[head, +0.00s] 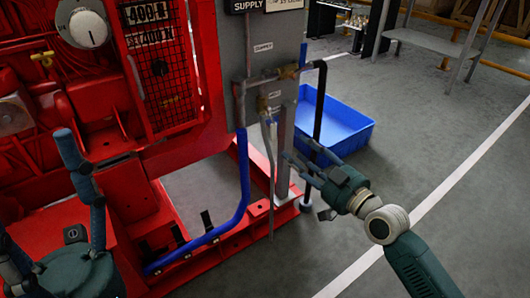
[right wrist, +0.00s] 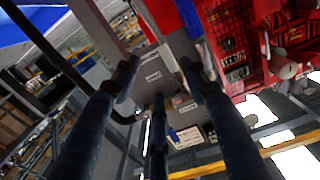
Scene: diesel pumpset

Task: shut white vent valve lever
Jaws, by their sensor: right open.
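The vent valve (head: 262,104) is a small brass fitting low on the grey panel (head: 262,32), beside a small white label. A thin pale tube or lever (head: 268,140) hangs below it; I cannot tell which, and no white lever stands out clearly. My right gripper (head: 308,166) is open and empty, lower and to the right of the valve, with its fingers pointing toward the panel post. In the right wrist view its dark fingers spread before the labelled grey panel (right wrist: 156,72). My left gripper (head: 80,160) is at the left edge, its fingers raised, jaw state unclear.
A brass supply valve (head: 288,72) sits above the vent valve. A black pipe (head: 319,105) runs down right of the panel. A blue bin (head: 345,125) stands behind it. A red pumpset frame (head: 250,218) and a blue pipe (head: 242,175) lie left.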

